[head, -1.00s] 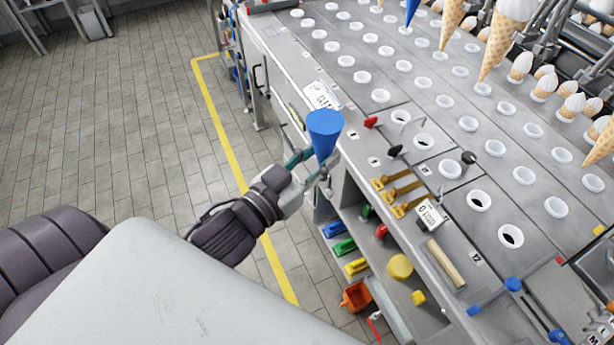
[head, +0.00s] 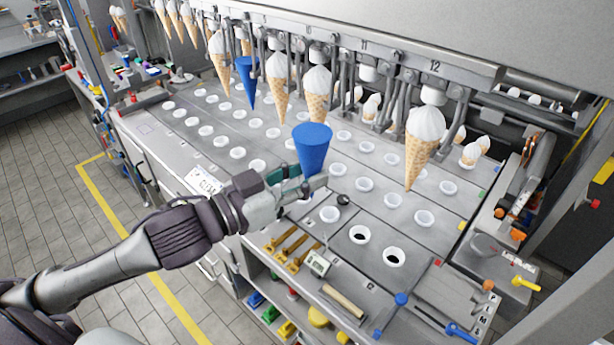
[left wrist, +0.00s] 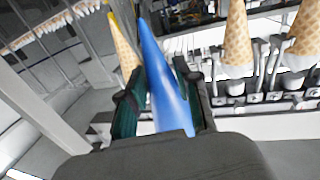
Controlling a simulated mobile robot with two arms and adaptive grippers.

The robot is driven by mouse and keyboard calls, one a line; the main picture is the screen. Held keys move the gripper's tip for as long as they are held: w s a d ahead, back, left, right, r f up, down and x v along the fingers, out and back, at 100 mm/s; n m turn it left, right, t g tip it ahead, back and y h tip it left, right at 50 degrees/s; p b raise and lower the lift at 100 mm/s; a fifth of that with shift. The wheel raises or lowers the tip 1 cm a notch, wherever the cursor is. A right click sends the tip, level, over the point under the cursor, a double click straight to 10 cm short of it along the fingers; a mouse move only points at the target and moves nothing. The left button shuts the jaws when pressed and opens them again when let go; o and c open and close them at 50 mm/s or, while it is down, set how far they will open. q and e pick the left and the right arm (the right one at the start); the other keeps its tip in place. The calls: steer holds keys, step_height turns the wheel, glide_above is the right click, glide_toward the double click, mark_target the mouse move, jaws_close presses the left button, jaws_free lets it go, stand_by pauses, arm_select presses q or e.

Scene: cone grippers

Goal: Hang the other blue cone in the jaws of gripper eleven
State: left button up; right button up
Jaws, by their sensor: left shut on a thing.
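My left gripper (head: 303,184) is shut on a blue cone (head: 312,150), wide end up and point down, above the front part of the machine's deck. In the left wrist view the blue cone (left wrist: 165,85) sits between the two dark green fingers (left wrist: 160,108). The rail label 11 (head: 364,45) is at the upper right, and the jaws of gripper eleven (head: 367,75) below it look empty. The held cone is in front of and below them, apart from them. Another blue cone (head: 246,82) hangs in the row to the left. My right gripper is out of view.
White-topped wafer cones hang along the rail, one (head: 425,130) under label 12 and one (head: 316,90) left of eleven. The deck (head: 300,225) has rows of white ring holes. Yellow tools (head: 285,245) and a small display (head: 318,263) lie at the front.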

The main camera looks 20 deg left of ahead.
arm_select(q)
steer(key=shift+r+p, duration=0.1)
steer(key=shift+p, duration=0.2)
steer(key=shift+w+d+r+p, duration=0.15)
steer(key=shift+w+d+p, duration=0.1)
steer(key=shift+w+p, duration=0.3)
steer(key=p+x, duration=0.1)
steer(key=x, duration=0.2)
steer(key=shift+w+a+p, duration=0.15)
steer(key=shift+w+p, duration=0.2)
steer(key=shift+w, duration=0.2)
steer(key=shift+w+d, duration=0.3)
steer(key=shift+w, duration=0.35)
steer(key=shift+f, duration=0.25)
steer(key=shift+p, duration=0.5)
steer(key=shift+w, duration=0.1)
